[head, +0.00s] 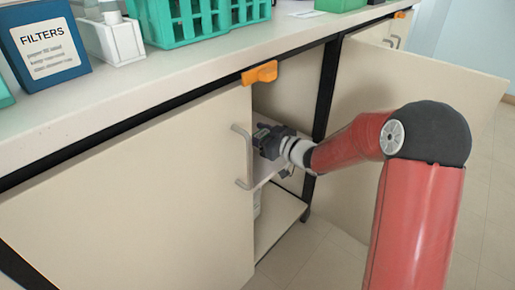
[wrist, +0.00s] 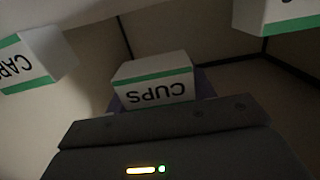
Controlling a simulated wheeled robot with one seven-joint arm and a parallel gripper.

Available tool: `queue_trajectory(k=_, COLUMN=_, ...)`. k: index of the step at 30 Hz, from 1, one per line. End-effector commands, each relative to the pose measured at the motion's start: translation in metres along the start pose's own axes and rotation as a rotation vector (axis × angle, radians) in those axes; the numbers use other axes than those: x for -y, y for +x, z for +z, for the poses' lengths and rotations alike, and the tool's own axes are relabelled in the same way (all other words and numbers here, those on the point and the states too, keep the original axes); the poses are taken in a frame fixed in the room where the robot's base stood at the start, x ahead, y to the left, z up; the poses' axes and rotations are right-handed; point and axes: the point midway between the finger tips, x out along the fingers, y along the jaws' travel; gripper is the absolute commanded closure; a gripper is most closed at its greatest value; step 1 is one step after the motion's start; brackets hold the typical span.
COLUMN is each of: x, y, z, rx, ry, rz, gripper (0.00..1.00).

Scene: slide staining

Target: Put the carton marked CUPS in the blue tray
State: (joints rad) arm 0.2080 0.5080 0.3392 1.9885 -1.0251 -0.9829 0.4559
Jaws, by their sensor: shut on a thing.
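The white carton marked CUPS (wrist: 153,84), with a green band, is at the middle of the wrist view, its label upside down. My gripper (head: 268,141) is inside the open cupboard under the counter in the head view. In the wrist view my gripper (wrist: 160,102) is shut on the CUPS carton, with dark bluish finger parts showing at its sides. The carton cannot be made out in the head view. I cannot make out a blue tray in either view.
Another white and green carton (wrist: 38,60), its label starting CA, is at the left of the wrist view; a third (wrist: 275,15) is at upper right. The cupboard's open doors (head: 140,190) flank my arm. The counter (head: 190,75) holds a blue FILTERS box (head: 45,45) and green racks (head: 195,18).

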Motion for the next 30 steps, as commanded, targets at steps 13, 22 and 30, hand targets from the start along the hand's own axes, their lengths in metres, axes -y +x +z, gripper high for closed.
queue_trajectory(k=13, x=0.0, y=0.002, z=0.044, rx=0.001, ry=0.0, rz=0.001, gripper=0.68)
queue_trajectory(k=22, x=0.0, y=0.002, z=0.047, rx=0.0, ry=0.0, rz=0.001, gripper=0.68)
queue_trajectory(k=30, x=0.0, y=0.002, z=0.047, rx=0.0, ry=0.0, rz=0.001, gripper=0.24)
